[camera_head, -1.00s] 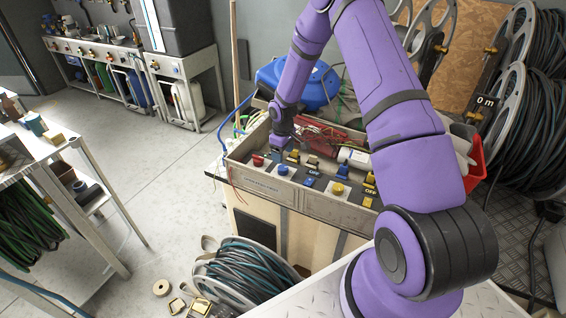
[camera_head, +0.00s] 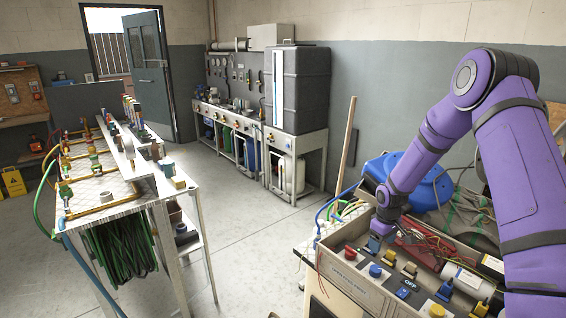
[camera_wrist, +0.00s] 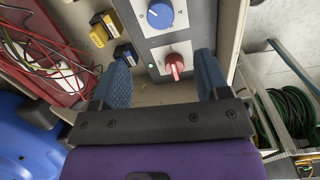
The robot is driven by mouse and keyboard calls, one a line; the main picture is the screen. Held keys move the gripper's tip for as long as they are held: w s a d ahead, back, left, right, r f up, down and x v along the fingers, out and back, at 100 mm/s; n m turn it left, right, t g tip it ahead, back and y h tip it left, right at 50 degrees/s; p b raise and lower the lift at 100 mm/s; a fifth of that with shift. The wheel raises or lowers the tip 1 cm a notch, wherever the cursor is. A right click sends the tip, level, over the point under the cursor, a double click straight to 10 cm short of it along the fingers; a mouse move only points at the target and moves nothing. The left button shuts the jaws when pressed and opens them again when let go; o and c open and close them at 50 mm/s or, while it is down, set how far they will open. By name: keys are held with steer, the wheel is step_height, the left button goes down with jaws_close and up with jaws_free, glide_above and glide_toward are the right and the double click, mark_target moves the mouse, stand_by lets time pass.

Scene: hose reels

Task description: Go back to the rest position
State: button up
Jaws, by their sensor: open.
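My gripper (camera_head: 374,246) is low at the left end of a grey panel box (camera_head: 340,268), close to a red knob (camera_head: 349,253) and a blue knob (camera_head: 375,270). In the wrist view my gripper (camera_wrist: 163,72) is open, with its two blue fingers apart and nothing held. The red knob (camera_wrist: 174,66) shows in the gap between the fingers, with a small lit green lamp beside it. The blue knob (camera_wrist: 160,14) is farther up the same grey plate. I cannot tell whether a finger touches anything.
Red wires (camera_head: 420,245) and a white cylinder (camera_head: 467,280) lie in the box. A blue drum (camera_head: 408,180) stands behind it. A bench (camera_head: 165,197) with a green hose is on the left. A dark tank (camera_head: 298,88) stands at the back. Floor between is clear.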

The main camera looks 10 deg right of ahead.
steer(key=s+a+r+m+t, duration=0.15)
steer(key=s+r, duration=0.25)
steer(key=r, duration=0.6)
steer(key=s+a+r+h, duration=0.15)
steer(key=s+r, duration=0.25)
steer(key=r, duration=0.6)
steer(key=s+a+r+m+t, duration=0.15)
steer(key=s+r, duration=0.35)
steer(key=r, duration=0.5)
steer(key=s+a+r+m, duration=0.1)
steer(key=s+r, duration=0.2)
steer(key=s, duration=0.5)
steer(key=s+a+r+t+y, duration=0.1)
steer(key=s+r, duration=0.3)
steer(key=s, duration=0.4)
steer(key=s+a+r+m+t, duration=0.1)
steer(key=s+a+r, duration=0.2)
steer(key=s, duration=0.5)
steer(key=shift+s+r+m+y, duration=0.25)
steer(key=shift+m+y, duration=0.05)
steer(key=shift+y, duration=0.05)
